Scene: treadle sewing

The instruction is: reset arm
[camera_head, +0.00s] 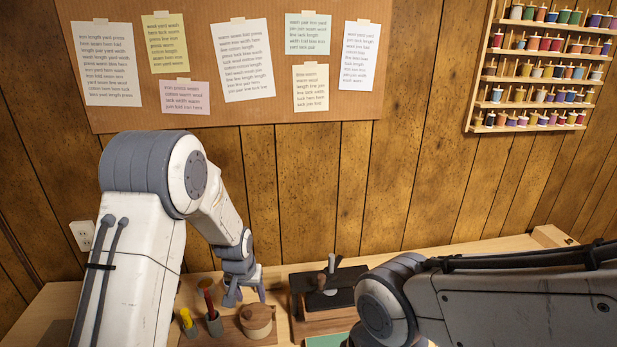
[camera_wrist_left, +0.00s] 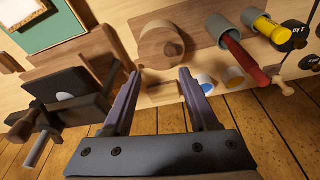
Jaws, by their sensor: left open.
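My left gripper (camera_head: 244,291) hangs down over the back of the table, its fingers apart and empty. In the left wrist view its two purple-grey fingers (camera_wrist_left: 158,88) spread apart, with a round wooden pot (camera_wrist_left: 160,46) just beyond and between their tips. In the head view this pot (camera_head: 257,322) stands on a wooden board just below the gripper. I cannot tell whether a finger touches it. My right arm (camera_head: 510,295) comes in from the right, and its gripper is out of view.
A red-handled tool (camera_head: 208,297) and a yellow-topped item (camera_head: 186,318) stand in grey holders left of the pot. A black device on a wooden base (camera_head: 338,278) stands to its right, behind a green mat (camera_head: 326,341). The wooden wall (camera_head: 330,190) rises close behind.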

